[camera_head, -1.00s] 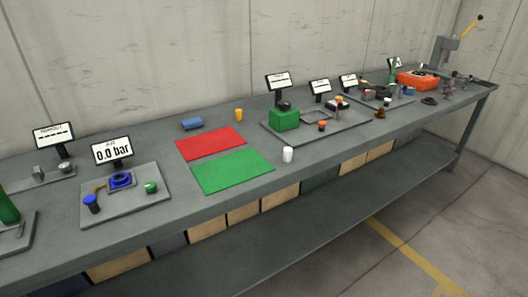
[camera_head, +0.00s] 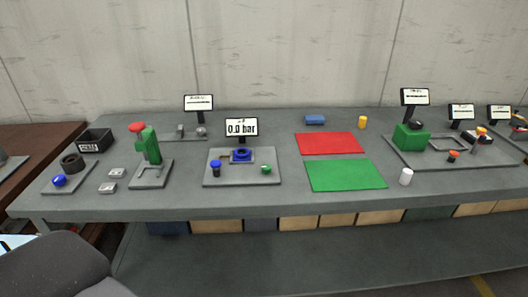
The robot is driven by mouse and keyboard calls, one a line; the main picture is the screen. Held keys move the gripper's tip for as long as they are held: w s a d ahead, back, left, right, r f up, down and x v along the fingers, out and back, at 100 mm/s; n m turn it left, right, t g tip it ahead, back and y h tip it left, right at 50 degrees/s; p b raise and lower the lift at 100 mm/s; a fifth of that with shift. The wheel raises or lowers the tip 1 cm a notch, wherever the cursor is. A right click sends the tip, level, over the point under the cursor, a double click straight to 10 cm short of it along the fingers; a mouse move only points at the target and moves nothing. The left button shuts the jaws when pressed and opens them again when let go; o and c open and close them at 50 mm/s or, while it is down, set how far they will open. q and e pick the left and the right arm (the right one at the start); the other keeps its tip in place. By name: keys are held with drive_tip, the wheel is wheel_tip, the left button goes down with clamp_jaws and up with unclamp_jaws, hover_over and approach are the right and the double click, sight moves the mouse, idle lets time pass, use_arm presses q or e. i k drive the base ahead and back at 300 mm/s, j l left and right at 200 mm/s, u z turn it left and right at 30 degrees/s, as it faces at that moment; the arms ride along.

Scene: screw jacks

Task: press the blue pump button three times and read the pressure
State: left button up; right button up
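The blue pump button (camera_head: 216,167) stands upright at the left of a grey base plate (camera_head: 240,181) on the workbench. On the same plate are a blue ring-shaped part (camera_head: 241,155) in the middle and a small green knob (camera_head: 266,169) at the right. Behind them the pressure display (camera_head: 242,129) reads 0.0 bar. Neither of my grippers is in view.
A green press with a red knob (camera_head: 146,149) stands to the left. A dark rounded shape fills the lower left corner.

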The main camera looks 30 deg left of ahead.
sight(216, 164)
drive_tip(key=u, duration=1.25)
